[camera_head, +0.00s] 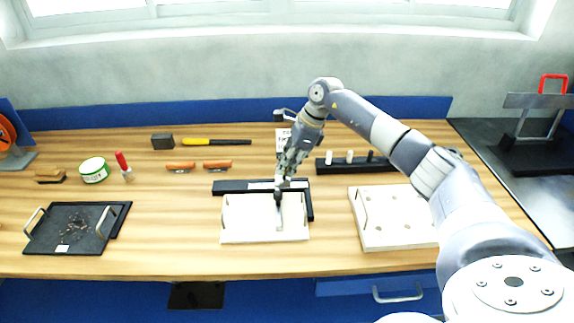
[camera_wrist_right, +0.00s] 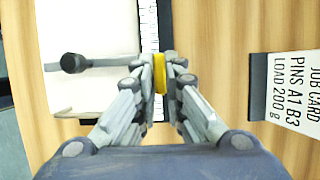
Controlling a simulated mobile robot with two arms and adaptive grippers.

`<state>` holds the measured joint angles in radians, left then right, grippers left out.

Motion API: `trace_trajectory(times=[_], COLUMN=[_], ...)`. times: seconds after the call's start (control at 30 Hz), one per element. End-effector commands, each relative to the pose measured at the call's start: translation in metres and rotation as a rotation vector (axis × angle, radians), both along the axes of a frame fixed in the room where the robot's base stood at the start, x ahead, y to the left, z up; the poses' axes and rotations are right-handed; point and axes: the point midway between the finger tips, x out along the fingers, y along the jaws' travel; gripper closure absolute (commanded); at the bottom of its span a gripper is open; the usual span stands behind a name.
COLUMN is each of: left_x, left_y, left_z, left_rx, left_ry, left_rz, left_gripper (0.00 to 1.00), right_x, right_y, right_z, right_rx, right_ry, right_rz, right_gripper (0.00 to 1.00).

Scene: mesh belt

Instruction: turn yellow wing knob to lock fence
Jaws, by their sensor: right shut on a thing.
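My right gripper (camera_head: 280,184) reaches down over the black fence bar (camera_head: 232,187) at the back edge of a pale board (camera_head: 262,230). In the right wrist view, its fingers (camera_wrist_right: 168,78) are closed around the yellow wing knob (camera_wrist_right: 173,78), which shows as a yellow strip between them. The knob is hidden behind the gripper in the head view. A white ruled scale (camera_wrist_right: 149,35) runs beside the fingers in the wrist view. A grey lever with a black ball end (camera_wrist_right: 75,63) lies over the pale board. My left gripper is out of view.
A job card (camera_wrist_right: 295,95) stands behind the fence. A black rack (camera_head: 330,166) with white pegs and a pale holed board (camera_head: 395,232) are to the right.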

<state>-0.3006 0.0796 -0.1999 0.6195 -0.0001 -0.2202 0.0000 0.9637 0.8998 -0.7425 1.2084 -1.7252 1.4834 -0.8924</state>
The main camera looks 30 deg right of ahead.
Motion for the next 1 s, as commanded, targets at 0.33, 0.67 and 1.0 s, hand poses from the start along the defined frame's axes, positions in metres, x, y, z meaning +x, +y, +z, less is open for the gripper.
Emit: trace_trajectory(times=[0.33,0.67,1.0], left_x=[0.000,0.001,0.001], left_y=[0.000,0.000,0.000], left_z=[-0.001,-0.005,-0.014], left_rx=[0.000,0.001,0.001], left_ry=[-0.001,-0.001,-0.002], left_rz=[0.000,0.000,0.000], left_gripper=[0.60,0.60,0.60], right_x=[-0.001,-0.002,-0.002], right_y=[0.000,0.001,0.004], right_z=[0.001,0.001,0.001], right_rx=[-0.001,-0.002,0.000], right_ry=[-0.004,-0.006,-0.009], right_rz=[-0.088,-0.353,-0.675], right_gripper=[1.00,1.00,1.00])
